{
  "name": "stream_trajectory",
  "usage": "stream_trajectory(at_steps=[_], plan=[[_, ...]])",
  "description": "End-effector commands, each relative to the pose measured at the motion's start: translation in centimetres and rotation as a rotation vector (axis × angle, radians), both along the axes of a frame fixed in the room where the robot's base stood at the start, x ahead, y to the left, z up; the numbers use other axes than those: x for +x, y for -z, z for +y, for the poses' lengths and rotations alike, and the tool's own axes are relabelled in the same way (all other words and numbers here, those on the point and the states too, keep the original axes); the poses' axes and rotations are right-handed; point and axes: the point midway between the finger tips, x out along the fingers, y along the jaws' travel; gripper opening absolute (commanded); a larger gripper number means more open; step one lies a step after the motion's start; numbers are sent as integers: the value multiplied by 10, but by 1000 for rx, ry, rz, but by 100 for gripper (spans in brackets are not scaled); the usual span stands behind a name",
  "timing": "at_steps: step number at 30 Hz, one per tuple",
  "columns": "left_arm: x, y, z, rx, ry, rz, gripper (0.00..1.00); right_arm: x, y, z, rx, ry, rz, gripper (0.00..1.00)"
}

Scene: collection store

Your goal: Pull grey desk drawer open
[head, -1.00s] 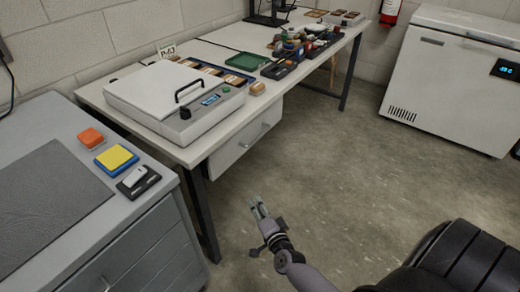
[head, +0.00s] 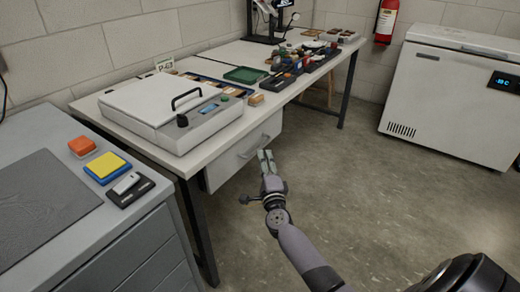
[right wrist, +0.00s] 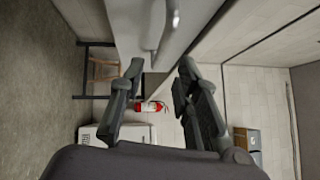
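The light grey desk drawer (head: 226,168) hangs under the white-topped desk (head: 187,164) and looks shut. Its bar handle (head: 254,147) shows on the front. In the right wrist view the handle (right wrist: 160,30) is at the top, ahead of my fingers. My right gripper (head: 266,155) is open and empty, just in front of the drawer near the handle; I see no contact. Its two parted fingers show in the right wrist view (right wrist: 160,80). My left gripper is not in view.
A grey cabinet (head: 140,235) with drawers stands at left, with colored pads on top. A white boxy device (head: 170,110) sits on the desk. A dark desk leg (head: 196,230) stands left of the drawer. A white freezer (head: 450,100) stands at right. The floor between is clear.

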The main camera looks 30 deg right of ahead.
Motion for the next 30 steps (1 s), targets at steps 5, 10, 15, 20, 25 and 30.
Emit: stream_trajectory(at_steps=[5, 10, 15, 20, 25, 30], plan=[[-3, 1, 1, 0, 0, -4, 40, 34, -3, -14, -1, -1, -1, 30], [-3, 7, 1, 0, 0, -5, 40, 55, -6, -23, -2, -1, 0, 30], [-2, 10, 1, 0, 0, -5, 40, 65, -8, -27, -1, -1, 1, 30], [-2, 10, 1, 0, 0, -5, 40, 66, -9, -28, 0, -1, 2, 30], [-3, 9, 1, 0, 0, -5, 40, 66, -9, -28, -1, -1, 1, 28], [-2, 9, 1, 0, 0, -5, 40, 66, -9, -28, -1, -1, 1, 16]])
